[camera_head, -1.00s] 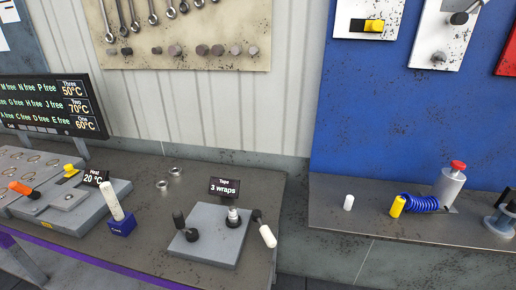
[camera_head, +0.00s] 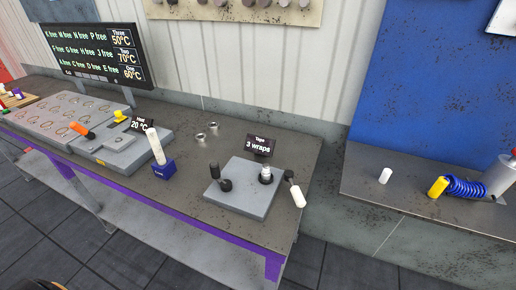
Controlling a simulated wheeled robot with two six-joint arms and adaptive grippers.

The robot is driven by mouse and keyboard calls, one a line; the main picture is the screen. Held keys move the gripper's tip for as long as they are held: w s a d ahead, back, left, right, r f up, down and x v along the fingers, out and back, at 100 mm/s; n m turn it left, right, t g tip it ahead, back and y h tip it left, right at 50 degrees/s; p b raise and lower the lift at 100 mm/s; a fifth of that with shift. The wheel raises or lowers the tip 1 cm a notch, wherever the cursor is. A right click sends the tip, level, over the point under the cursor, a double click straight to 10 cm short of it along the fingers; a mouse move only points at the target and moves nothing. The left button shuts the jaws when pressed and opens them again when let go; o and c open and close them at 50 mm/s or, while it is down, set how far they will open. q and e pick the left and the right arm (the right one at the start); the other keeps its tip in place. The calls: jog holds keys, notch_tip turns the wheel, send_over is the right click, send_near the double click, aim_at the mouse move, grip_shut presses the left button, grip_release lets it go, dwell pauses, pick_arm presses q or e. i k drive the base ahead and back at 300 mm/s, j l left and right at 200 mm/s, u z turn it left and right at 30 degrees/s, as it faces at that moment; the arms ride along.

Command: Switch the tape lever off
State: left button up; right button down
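The tape station is a grey plate (camera_head: 241,200) on the bench, with a small black sign (camera_head: 261,146) reading "Tape 3 wraps" behind it. A black lever (camera_head: 215,171) rises from a round black base on the plate's left side, tilted slightly left. A white and black spool-like post (camera_head: 266,174) stands at the plate's back right. A white-handled black lever (camera_head: 298,196) hangs at the plate's right edge, tilted down. I cannot tell which of these two is the tape lever. Neither of my grippers is in view.
A blue block (camera_head: 163,171) with a white stick stands left of the plate. A heat station (camera_head: 109,147) with an orange-handled lever and a "20 °C" sign lies further left. Two metal rings (camera_head: 200,137) lie behind. A steel shelf (camera_head: 405,195) is at right, across a gap.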

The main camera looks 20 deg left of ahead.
aim_at(299, 200)
jog(key=l, duration=0.65)
jog(key=k+l, duration=0.15)
jog(key=l, duration=1.15)
jog(key=k+l+u, duration=0.1)
jog(key=l, duration=0.55)
